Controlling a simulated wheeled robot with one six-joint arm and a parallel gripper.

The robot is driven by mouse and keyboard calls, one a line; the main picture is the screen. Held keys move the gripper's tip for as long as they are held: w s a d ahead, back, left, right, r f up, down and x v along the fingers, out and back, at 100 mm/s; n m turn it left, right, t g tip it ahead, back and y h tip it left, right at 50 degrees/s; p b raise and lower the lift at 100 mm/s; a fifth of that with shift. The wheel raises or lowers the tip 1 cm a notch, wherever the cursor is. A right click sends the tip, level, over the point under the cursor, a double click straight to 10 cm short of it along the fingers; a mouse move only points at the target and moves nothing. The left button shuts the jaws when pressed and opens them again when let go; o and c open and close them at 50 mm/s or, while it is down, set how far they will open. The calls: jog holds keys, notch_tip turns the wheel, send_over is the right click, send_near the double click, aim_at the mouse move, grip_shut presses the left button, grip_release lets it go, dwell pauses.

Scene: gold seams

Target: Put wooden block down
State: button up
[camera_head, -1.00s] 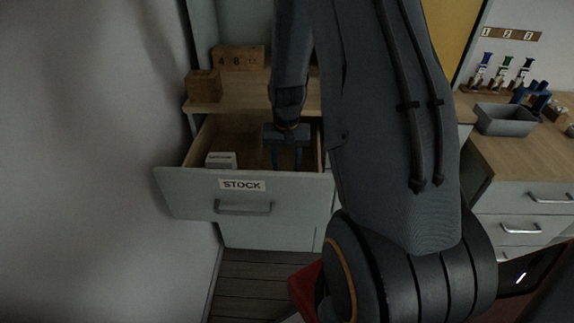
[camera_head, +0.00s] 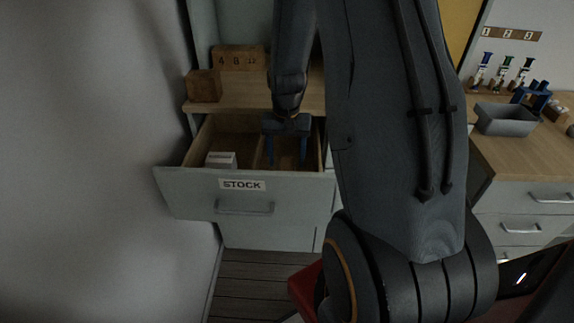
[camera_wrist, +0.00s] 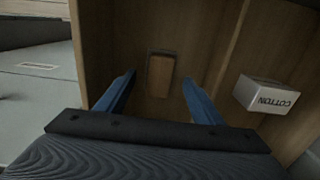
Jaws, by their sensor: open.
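A small brown wooden block (camera_wrist: 160,75) lies on the floor of the open drawer, in the compartment without the white box, as the wrist view shows. My gripper (camera_head: 288,158) is open over that compartment, fingers pointing down. In the wrist view the block shows between the two blue fingers, beyond their tips and apart from them. The head view does not clearly show the block. The drawer (camera_head: 190,187) is pulled out and has a STOCK label on its front.
A wooden cube (camera_head: 204,86) and numbered blocks (camera_head: 238,58) stand on the counter behind. A grey bin (camera_head: 506,120) stands on the right-hand worktop.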

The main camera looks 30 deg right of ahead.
aim_at(287, 164)
notch_tip(287, 164, up, 9)
jog(key=shift+b, duration=0.3)
dwell(0.5)
